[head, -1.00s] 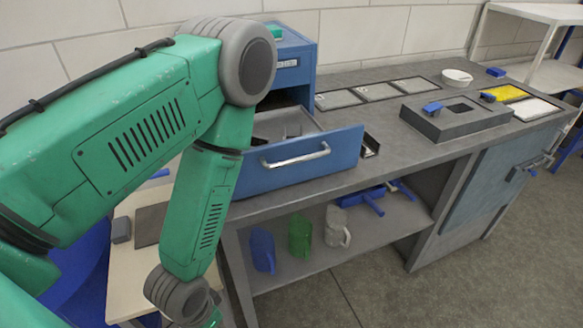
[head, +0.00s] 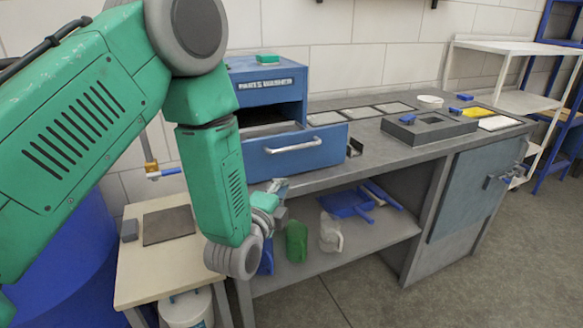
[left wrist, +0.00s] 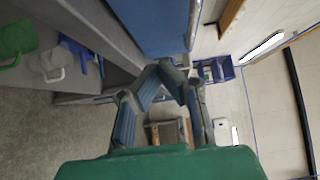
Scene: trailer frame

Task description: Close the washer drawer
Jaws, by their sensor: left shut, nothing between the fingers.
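The blue washer cabinet (head: 255,75) stands on the grey counter, with a label on its upper front. Its drawer (head: 322,157) is pulled out, with its front well ahead of the cabinet and a pale bar handle (head: 298,146). My left gripper (head: 281,186) is low in front of the drawer's left part, near the counter edge, and is partly hidden by my own wrist. In the left wrist view, its fingers (left wrist: 171,66) meet at the tips with nothing between them. A blue panel, likely the drawer front (left wrist: 152,22), lies just beyond them; contact is unclear. My right gripper is not in view.
A grey block with a recess (head: 430,127) and flat trays lie along the counter to the right. A blue dustpan (head: 346,203) and several jugs stand on the shelf below. A wooden side table (head: 150,265) stands at the left, near my arm.

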